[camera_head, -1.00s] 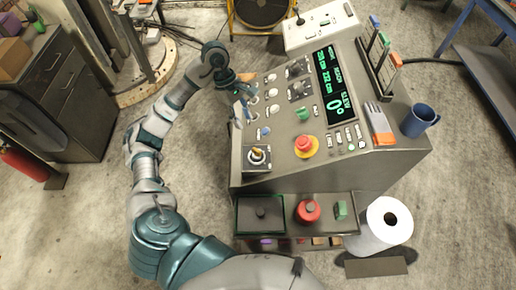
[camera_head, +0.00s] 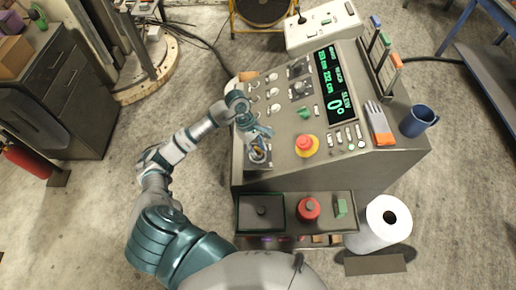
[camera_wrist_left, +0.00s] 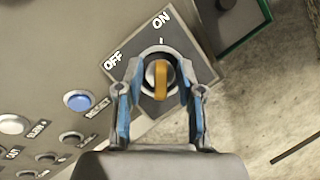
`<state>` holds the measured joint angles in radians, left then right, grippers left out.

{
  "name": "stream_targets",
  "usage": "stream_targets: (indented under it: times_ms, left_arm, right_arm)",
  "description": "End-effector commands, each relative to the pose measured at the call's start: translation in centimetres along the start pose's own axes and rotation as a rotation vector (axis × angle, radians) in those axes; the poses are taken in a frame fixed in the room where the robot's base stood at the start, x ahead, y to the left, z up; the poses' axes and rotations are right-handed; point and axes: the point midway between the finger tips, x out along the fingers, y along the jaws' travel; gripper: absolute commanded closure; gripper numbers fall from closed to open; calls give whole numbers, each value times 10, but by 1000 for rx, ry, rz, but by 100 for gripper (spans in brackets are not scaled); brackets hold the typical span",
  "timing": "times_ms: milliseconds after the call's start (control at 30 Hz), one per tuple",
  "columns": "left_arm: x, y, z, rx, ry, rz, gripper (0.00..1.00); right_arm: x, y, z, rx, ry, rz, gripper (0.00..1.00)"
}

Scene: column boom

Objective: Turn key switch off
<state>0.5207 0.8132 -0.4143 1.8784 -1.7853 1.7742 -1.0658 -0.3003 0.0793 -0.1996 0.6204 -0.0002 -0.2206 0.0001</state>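The key switch has a brass key (camera_wrist_left: 160,80) in a round collar on a dark square plate (camera_wrist_left: 118,62) marked OFF and ON. In the left wrist view, the plate's white tick lies near ON, and the key stands upright in the picture. My left gripper (camera_wrist_left: 160,107) is open, its blue-padded fingers on either side of the key with gaps visible. In the head view, my left gripper (camera_head: 258,148) is over the switch at the panel's lower left corner and partly hides it. My right gripper is not in view.
A red emergency stop (camera_head: 305,143) on a yellow ring is right of the switch. A blue RESET button (camera_wrist_left: 78,101) is close by. A blue mug (camera_head: 418,120) stands on the right.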

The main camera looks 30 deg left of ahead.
Motion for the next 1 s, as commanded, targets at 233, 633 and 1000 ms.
stream_targets:
  times_ms: [233, 633, 1000]
  left_arm:
    - [0, 0, 0, -1, 0, 0, 98]
    - [0, 0, 0, -22, 1, 10, 100]
    - [2, 1, -1, -223, 2, 96, 100]
  right_arm:
    - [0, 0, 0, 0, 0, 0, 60]
    - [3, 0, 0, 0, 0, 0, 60]
    - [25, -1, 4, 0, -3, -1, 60]
